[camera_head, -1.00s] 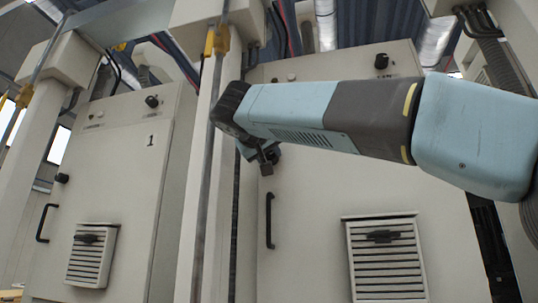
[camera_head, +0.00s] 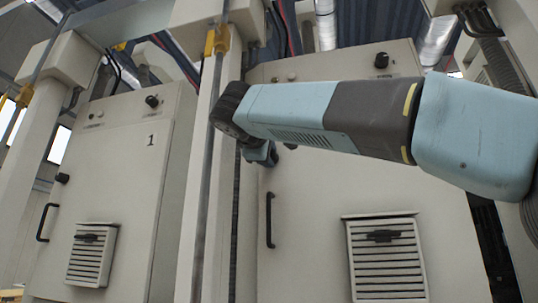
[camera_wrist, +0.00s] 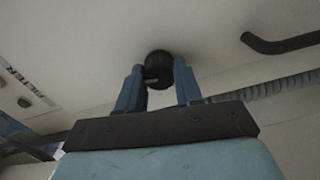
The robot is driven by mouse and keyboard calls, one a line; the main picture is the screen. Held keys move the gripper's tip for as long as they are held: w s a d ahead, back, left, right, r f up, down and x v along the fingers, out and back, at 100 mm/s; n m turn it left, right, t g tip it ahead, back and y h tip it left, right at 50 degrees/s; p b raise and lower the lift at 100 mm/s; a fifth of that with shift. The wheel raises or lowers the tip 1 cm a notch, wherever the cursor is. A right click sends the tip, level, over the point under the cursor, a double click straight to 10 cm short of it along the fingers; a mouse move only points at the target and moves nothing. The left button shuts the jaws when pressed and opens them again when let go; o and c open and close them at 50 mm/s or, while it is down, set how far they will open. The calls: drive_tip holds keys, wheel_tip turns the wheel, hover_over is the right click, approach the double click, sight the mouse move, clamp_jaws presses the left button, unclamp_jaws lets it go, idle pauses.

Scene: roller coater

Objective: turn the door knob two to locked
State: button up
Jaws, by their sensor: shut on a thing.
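The round black door knob (camera_wrist: 158,68) of the right cabinet's door (camera_head: 340,185) shows in the wrist view, between the two blue fingers of my gripper (camera_wrist: 160,82). The fingers are closed on its sides. A small paler mark shows on the knob's near edge, but I cannot tell from it whether the knob is locked. In the head view my gripper (camera_head: 262,155) is at the upper left of that door, above its black handle (camera_head: 269,220). The knob cannot be made out there behind my gripper and arm.
A louvred vent (camera_head: 386,262) is low on the same door. A post (camera_head: 207,170) with a pipe stands left of my gripper. The left cabinet (camera_head: 110,190) is marked 1.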

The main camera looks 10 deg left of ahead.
drive_tip(key=shift+a+f+n, duration=0.1)
drive_tip(key=shift+f+n, duration=0.05)
drive_tip(key=shift+n, duration=0.75)
drive_tip(key=o, duration=1)
drive_tip(key=shift+o, duration=0.2)
drive_tip(key=s+a, duration=0.1)
drive_tip(key=s, duration=1.2)
drive_tip(key=shift+s, duration=0.35)
